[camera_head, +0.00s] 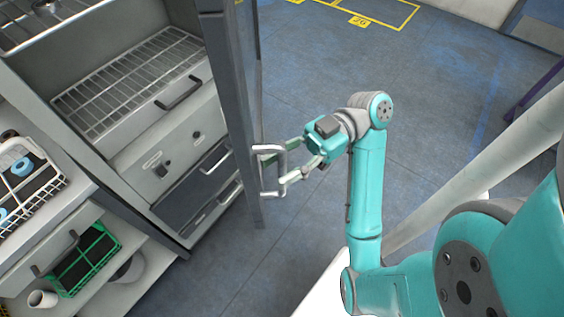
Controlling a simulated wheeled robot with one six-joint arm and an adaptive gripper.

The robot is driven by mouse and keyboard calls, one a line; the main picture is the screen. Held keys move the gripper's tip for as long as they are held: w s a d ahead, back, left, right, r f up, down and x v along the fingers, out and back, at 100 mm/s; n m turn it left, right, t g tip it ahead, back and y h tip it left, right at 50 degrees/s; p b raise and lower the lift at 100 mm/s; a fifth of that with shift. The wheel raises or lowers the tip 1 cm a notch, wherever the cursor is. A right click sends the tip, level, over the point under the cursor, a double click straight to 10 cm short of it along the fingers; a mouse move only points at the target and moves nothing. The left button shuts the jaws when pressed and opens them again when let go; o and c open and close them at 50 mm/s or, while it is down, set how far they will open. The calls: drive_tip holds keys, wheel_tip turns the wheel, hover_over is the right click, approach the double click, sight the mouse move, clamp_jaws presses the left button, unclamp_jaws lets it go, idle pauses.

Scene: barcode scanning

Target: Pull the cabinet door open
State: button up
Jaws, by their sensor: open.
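The cabinet door (228,75) is a dark grey panel seen nearly edge-on, standing swung out from the cabinet front. Its pale metal handle (283,171) is a U-shaped bar on the door's right side. My gripper (276,166) is at the handle, with its fingers apart, one near the upper part and one near the lower part of the bar. Whether the fingers touch the handle I cannot tell. The cabinet (180,140) is open to view on the left, with wire shelves (130,80) inside and drawers below.
A white basket (52,190) and a green crate (112,243) sit on the lower left shelves, with a white cup (42,298) nearby. The blue-grey floor (310,65) behind my arm is clear. A pale slanted post (470,180) stands on the right.

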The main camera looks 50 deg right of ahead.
approach(250, 149)
drive_tip(key=x, duration=0.2)
drive_tip(key=f+x, duration=0.1)
drive_tip(key=x, duration=0.1)
drive_tip(key=shift+s+a, duration=0.1)
drive_tip(key=shift+a, duration=0.3)
drive_tip(key=shift+r, duration=0.6)
